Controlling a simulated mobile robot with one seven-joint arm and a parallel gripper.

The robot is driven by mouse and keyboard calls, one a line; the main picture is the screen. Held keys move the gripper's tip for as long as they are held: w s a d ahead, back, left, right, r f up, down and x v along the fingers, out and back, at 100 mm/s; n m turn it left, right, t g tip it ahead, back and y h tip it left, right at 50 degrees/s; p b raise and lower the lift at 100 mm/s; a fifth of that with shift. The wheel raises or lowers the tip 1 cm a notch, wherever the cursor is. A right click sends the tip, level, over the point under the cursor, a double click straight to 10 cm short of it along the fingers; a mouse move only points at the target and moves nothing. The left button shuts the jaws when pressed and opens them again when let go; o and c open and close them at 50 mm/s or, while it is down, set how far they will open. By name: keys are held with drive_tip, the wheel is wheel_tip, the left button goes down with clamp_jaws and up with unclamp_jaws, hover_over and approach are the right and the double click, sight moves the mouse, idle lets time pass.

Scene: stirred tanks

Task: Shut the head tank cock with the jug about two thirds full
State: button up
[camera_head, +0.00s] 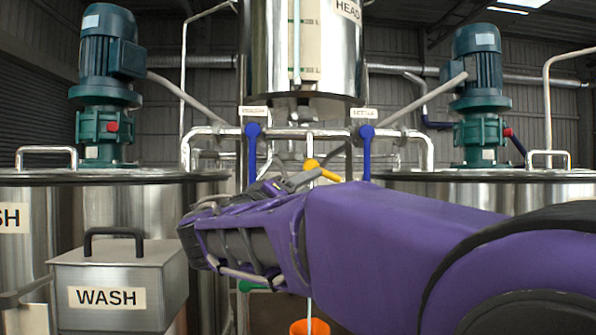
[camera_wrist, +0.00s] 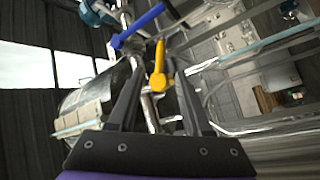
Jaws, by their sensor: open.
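The head tank (camera_head: 350,60) is a shiny steel vessel at top centre, with a level glass (camera_head: 295,40) on its front. Its cock has a yellow handle (camera_head: 325,171) on the pipe below the tank, slanting down to the right. A thin pale stream drops below it towards an orange jug (camera_head: 310,327) at the bottom edge. Only the jug's top shows, so its fill level is hidden. In the wrist view the yellow handle (camera_wrist: 159,78) lies between the tips of my open gripper (camera_wrist: 160,72). I cannot tell whether a finger touches it.
Two blue-handled valves (camera_head: 253,145) (camera_head: 367,145) flank the cock on the cross pipe. Large steel tanks with green motors (camera_head: 108,55) (camera_head: 478,65) stand on both sides. A grey WASH box (camera_head: 120,285) with a black handle is at lower left.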

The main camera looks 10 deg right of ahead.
sight(329, 173)
drive_tip(key=p+x, duration=0.2)
drive_tip(key=x, duration=0.9)
drive_tip(key=shift+c, duration=0.2)
clamp_jaws()
